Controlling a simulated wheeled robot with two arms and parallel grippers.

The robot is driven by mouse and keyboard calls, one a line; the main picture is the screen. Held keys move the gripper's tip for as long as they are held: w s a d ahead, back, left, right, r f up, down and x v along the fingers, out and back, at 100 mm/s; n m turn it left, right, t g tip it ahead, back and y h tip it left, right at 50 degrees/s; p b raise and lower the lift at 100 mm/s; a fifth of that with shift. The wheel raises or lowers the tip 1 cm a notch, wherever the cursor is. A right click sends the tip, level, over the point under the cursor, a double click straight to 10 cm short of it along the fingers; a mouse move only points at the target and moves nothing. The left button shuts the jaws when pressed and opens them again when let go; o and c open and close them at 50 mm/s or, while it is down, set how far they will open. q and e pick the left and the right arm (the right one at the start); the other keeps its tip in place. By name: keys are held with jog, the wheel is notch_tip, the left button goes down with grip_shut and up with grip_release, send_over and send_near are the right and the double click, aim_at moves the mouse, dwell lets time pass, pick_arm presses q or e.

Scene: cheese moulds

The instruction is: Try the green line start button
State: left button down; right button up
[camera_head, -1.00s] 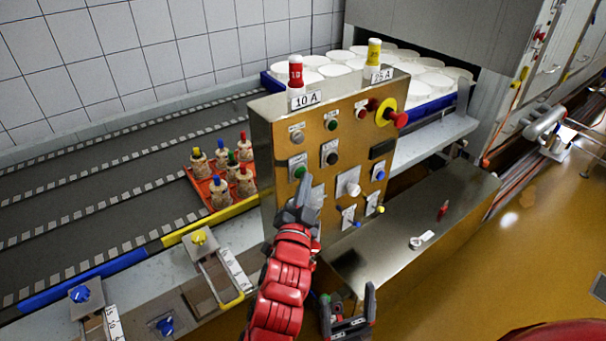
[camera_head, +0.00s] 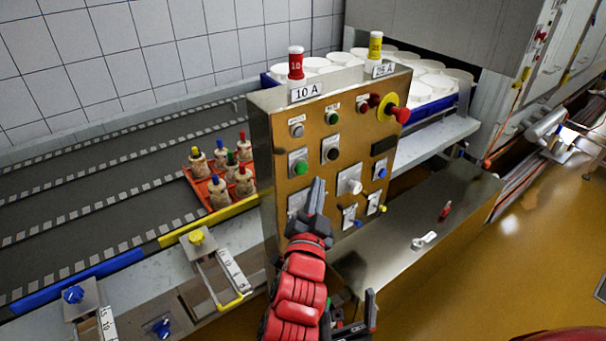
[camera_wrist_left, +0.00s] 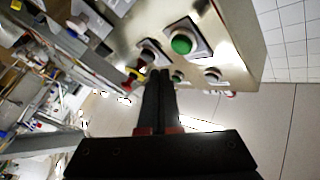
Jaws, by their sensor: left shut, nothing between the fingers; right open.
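The green start button (camera_head: 301,168) sits on a pale square plate at the left of the upright metal control panel (camera_head: 283,232). It also shows in the left wrist view as a large green disc (camera_wrist_left: 182,44), beyond and to the right of the fingertips. My left gripper (camera_head: 318,184) is shut and empty, in front of the panel and a little below and right of the green button in the picture. I see a gap to the button in the wrist view (camera_wrist_left: 160,74). My right gripper (camera_head: 352,316) is low in front of the panel, partly hidden by my left arm.
Near the button are a black button (camera_head: 331,154), a grey knob (camera_head: 352,186) and a red emergency stop (camera_head: 401,114) on yellow. Red and yellow fuses stand on top. A metal ledge (camera_head: 440,215) lies right. A conveyor (camera_head: 100,195) with an orange tray of bottles lies left.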

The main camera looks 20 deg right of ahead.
pick_arm(q)
jog(key=s, duration=0.1)
jog(key=s+d+b, duration=0.1)
jog(key=shift+s, duration=0.35)
jog(key=shift+w, duration=0.1)
dwell(0.3)
